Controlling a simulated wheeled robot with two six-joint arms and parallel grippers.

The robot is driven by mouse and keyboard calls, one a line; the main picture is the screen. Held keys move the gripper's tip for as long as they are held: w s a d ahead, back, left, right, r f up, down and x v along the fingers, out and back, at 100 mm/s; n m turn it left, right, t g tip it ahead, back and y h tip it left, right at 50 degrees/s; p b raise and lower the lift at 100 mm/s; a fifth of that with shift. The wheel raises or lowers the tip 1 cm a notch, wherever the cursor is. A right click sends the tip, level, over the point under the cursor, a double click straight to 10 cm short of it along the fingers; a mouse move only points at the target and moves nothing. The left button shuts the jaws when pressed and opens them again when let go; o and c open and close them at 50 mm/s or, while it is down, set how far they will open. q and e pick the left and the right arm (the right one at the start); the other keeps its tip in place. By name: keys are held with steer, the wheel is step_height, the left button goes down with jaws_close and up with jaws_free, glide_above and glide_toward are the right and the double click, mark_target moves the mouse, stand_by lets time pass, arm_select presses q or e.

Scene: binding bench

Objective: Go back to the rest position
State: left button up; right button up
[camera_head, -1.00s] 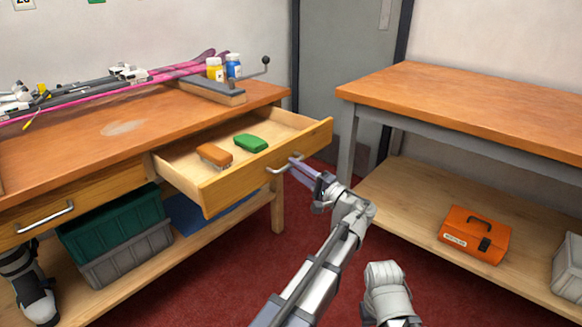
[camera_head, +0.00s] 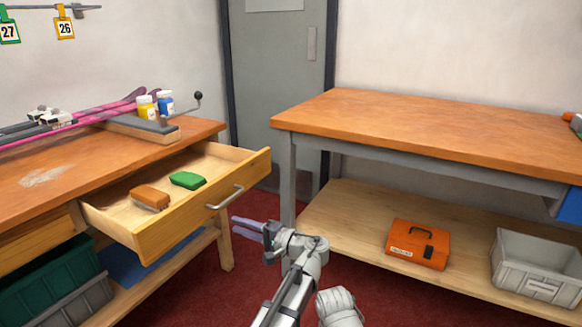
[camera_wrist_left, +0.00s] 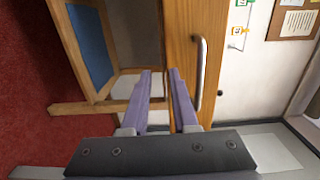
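My left gripper (camera_head: 240,226) is in front of the open drawer, just off its metal handle (camera_head: 225,197) and a little below it. In the left wrist view its two purple fingers (camera_wrist_left: 160,75) are apart with nothing between them, and the handle (camera_wrist_left: 199,75) stands to the right of them. The wooden drawer (camera_head: 170,238) is pulled out of the left bench. It holds an orange-brown brush (camera_head: 150,197) and a green block (camera_head: 187,180). My right gripper is not in view.
The left bench (camera_head: 60,180) carries pink skis, a vise and two small bottles. Green and grey crates stand beneath it. The right bench (camera_head: 420,135) has a mostly clear top; its lower shelf holds an orange toolbox (camera_head: 418,245) and a grey bin (camera_head: 537,268). Red floor lies between the benches.

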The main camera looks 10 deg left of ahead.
arm_select(q)
steer(key=s+a+f+n+g+h, duration=0.1)
steer(key=s+a+f+g+h, duration=0.1)
steer(key=s+f+h, duration=0.3)
steer(key=s+a+f+n+g+h, duration=0.1)
steer(key=s+a+f, duration=0.15)
steer(key=f, duration=0.45)
steer(key=s+d+f+n+g+h, duration=0.1)
steer(key=s+d+f+g+h, duration=0.1)
steer(key=s+d+f+h, duration=0.35)
steer(key=s+d+r+m+g+h+p, duration=0.1)
steer(key=s+d+r+m+h+p, duration=0.25)
steer(key=s+d+p, duration=0.6)
steer(key=d+r+p, duration=0.2)
steer(key=r+p, duration=1.5)
steer(key=r, duration=0.1)
steer(key=d+r+p, duration=0.2)
steer(key=r+p, duration=1.5)
steer(key=r, duration=0.1)
steer(key=shift+s+d+r+n+h+p, duration=0.2)
steer(key=shift+s+r+n+h+p, duration=0.05)
steer(key=shift+s+n+h+p, duration=0.15)
steer(key=shift+a, duration=0.1)
